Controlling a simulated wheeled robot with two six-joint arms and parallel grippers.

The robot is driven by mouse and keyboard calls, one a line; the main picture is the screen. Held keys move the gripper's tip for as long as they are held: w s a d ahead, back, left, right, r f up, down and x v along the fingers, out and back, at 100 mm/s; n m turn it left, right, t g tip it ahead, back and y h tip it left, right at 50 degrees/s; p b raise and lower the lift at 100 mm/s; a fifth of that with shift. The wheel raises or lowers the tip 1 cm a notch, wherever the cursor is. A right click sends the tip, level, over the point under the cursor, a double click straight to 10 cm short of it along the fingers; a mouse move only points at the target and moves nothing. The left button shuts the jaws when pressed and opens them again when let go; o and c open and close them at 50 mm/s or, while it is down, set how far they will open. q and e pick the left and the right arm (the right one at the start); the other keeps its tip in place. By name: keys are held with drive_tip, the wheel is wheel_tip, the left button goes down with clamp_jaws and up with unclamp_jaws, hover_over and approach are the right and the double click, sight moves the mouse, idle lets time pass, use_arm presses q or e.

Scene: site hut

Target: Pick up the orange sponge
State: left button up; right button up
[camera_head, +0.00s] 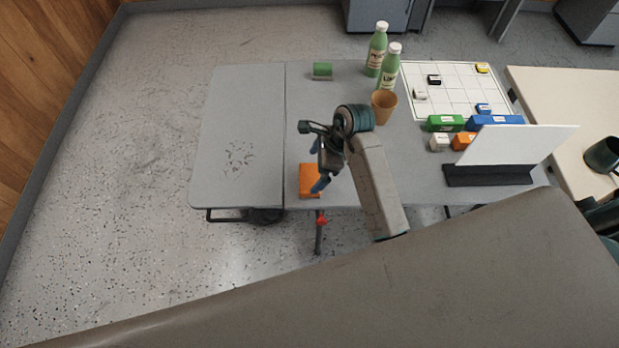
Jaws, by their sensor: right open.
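The orange sponge (308,183) lies on the grey folding table (225,110), near its front edge and just right of the fold line. My right gripper (319,186) is over the sponge's right side with its blue-tipped fingers pointing down. It is open, and its fingers hide part of the sponge. Whether the fingers touch the sponge cannot be told from this view. My left gripper is not in view.
A green block (322,71), two green bottles (376,50) and a tan cup (384,106) stand toward the back. A gridded board (455,75) with small blocks, several coloured boxes and a white panel (515,146) are at right. The table's left half is clear.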

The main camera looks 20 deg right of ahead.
sight(310, 177)
drive_tip(key=p+x, duration=0.1)
drive_tip(key=x, duration=0.1)
drive_tip(key=p+x, duration=0.1)
drive_tip(key=x, duration=0.2)
drive_tip(key=shift+s, duration=0.2)
drive_tip(key=shift+f, duration=0.3)
drive_tip(key=c, duration=0.8)
